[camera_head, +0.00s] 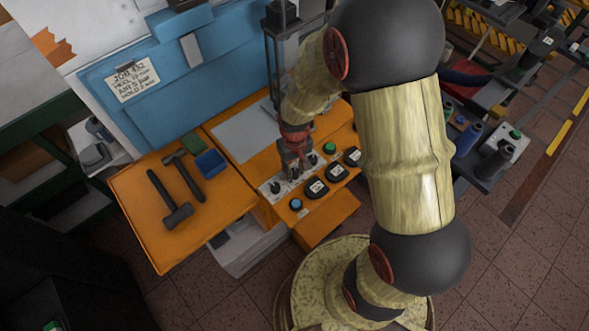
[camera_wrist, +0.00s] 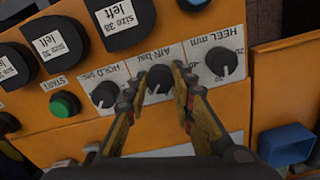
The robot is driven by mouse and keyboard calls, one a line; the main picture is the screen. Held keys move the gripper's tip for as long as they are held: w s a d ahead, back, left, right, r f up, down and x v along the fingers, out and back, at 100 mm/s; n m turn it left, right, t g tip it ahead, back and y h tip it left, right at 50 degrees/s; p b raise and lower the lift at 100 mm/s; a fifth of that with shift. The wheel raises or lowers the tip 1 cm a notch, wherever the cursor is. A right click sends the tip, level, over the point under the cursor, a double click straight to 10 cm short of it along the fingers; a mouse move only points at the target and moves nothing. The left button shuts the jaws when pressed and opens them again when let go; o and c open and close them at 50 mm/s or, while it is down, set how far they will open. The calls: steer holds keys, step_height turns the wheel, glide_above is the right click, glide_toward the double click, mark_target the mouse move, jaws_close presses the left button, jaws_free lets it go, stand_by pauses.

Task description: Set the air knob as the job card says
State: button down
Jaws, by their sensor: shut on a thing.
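The control panel (camera_head: 268,190) on the orange machine bears three black knobs in a row. In the wrist view the air knob (camera_wrist: 158,84), labelled "AIR bar", is between the two fingers of my gripper (camera_wrist: 160,77), which is shut on it. The heel knob (camera_wrist: 222,61) and the hold knob (camera_wrist: 105,95) stand on either side. The fingers hide part of the air scale, so I cannot read its setting. The job card (camera_head: 131,81) hangs on the blue board; its air line seems to read 5 bar, in small print. My gripper also shows in the head view (camera_head: 295,165).
Several black lasts with "size" labels (camera_wrist: 125,20) stand near the knobs. A green start button (camera_wrist: 64,104) is beside the hold knob. Hammers (camera_head: 177,190) and a blue bin (camera_head: 210,162) lie on the orange bench. A blue button (camera_head: 296,204) is at the panel's near end.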

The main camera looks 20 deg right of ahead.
mark_target(294, 172)
steer(key=c, duration=1.5)
jaws_free()
step_height(294, 172, up, 12)
